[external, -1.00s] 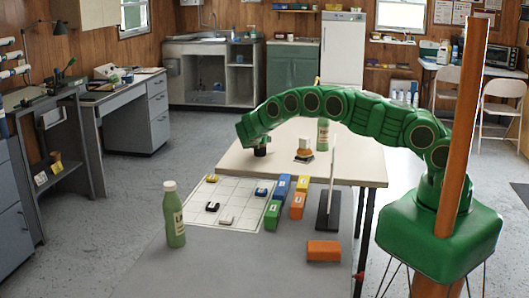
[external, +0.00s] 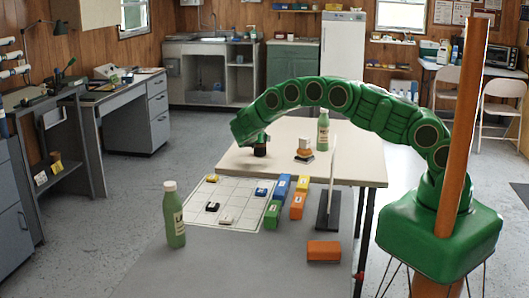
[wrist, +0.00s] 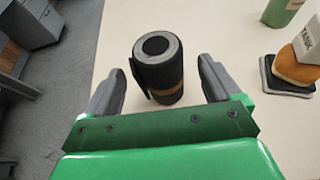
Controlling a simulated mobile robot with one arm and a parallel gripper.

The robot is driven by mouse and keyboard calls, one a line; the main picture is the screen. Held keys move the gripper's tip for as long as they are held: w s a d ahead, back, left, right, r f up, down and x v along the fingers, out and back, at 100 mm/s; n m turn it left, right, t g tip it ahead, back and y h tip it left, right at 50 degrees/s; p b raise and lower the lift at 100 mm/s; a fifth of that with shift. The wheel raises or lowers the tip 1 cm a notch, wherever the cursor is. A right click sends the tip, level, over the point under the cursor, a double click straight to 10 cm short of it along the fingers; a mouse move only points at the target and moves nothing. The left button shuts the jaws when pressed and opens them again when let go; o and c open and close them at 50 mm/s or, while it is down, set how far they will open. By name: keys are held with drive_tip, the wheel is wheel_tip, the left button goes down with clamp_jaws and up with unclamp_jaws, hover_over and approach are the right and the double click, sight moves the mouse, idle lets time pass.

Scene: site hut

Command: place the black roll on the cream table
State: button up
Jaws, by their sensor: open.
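The black roll (wrist: 160,75) stands upright on the cream table, with a grey ring end and a tan band around its lower part. The cream table (external: 340,170) also fills most of the wrist view (wrist: 220,130). My gripper (wrist: 162,78) is open, with one grey finger on each side of the roll. Gaps show between the fingers and the roll in the wrist view. In the external view my gripper (external: 260,147) is low over the table's left part, and the roll is hard to tell from it.
A stack with an orange-brown piece and a white block (external: 305,147) stands to the right, on dark and grey pads. A green bottle (external: 323,131) stands behind it. A grey table with a grid sheet (external: 215,200), coloured boxes and another green bottle (external: 173,215) lies in front.

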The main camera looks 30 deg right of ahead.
drive_tip(key=v, duration=0.6)
drive_tip(key=w+a+r+n+t+y, duration=0.2)
drive_tip(key=a+r+n+y, duration=0.3)
drive_tip(key=r, duration=0.4)
drive_tip(key=w+a+r+n+t+y, duration=0.2)
drive_tip(key=a+r+n+y, duration=0.15)
drive_tip(key=r+n, duration=0.45)
drive_tip(key=s+a+r+n+g+y, duration=0.3)
drive_tip(key=s+r+n+y, duration=0.4)
drive_tip(key=s+r+n, duration=0.55)
drive_tip(key=s+d+n+g, duration=0.25)
drive_tip(key=s+n, duration=0.25)
drive_tip(key=s, duration=0.5)
drive_tip(key=s+d+n+g, duration=0.2)
drive_tip(key=s+d+n, duration=0.3)
drive_tip(key=s, duration=0.5)
drive_tip(key=s+d+f+n+g+h, duration=0.1)
drive_tip(key=s+d+f+n+g, duration=0.1)
drive_tip(key=s+d, duration=0.5)
drive_tip(key=s+d+f+n+g+h, duration=0.2)
drive_tip(key=s+d+n, duration=0.3)
drive_tip(key=s, duration=1.1)
drive_tip(key=s+d+f+n+g+h, duration=0.2)
drive_tip(key=s+d+n+g, duration=0.1)
drive_tip(key=s+d, duration=0.6)
drive_tip(key=s, duration=0.3)
